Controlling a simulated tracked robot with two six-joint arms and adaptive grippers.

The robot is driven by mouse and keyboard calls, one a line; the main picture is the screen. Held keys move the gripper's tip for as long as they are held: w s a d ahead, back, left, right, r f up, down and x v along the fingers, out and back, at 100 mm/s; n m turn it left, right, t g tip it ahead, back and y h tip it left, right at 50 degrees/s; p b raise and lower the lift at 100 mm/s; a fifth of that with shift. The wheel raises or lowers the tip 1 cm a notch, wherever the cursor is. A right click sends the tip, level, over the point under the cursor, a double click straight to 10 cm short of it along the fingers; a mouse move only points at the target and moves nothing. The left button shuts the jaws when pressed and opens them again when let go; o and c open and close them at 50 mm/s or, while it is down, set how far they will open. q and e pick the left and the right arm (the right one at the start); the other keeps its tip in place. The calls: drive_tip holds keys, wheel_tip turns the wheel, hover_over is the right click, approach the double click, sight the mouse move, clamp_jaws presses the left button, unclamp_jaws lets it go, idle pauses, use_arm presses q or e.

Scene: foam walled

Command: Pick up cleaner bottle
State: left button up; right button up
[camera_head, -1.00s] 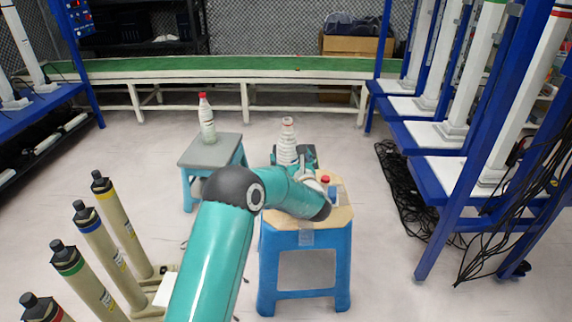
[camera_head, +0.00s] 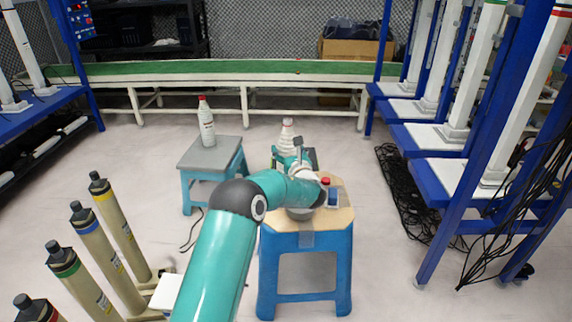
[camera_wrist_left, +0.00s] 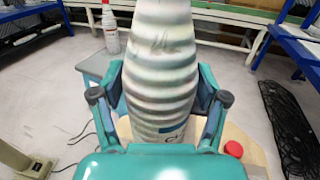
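The cleaner bottle, a tall white bottle with ribbed sides (camera_head: 287,136), is beyond my left wrist in the head view. It fills the middle of the left wrist view (camera_wrist_left: 161,75), where its top is cut off. My left gripper (camera_head: 291,156) reaches over the wood-topped blue stool. In the wrist view its two teal fingers (camera_wrist_left: 160,95) lie close against both sides of the bottle and look shut on it. The bottle's lower part is hidden in the head view by the gripper. My right gripper is not in view.
A small red-capped container (camera_head: 325,183) stands on the wood-topped stool (camera_head: 335,218), close right of my arm. A red-capped white bottle (camera_head: 206,125) stands on a grey-topped stool (camera_head: 196,156). Several beige cylinders (camera_head: 118,225) stand front left. Blue racks (camera_head: 440,180) and black cables (camera_head: 405,190) are right.

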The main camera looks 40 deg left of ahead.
use_arm(q)
drive_tip(key=c, duration=1)
clamp_jaws()
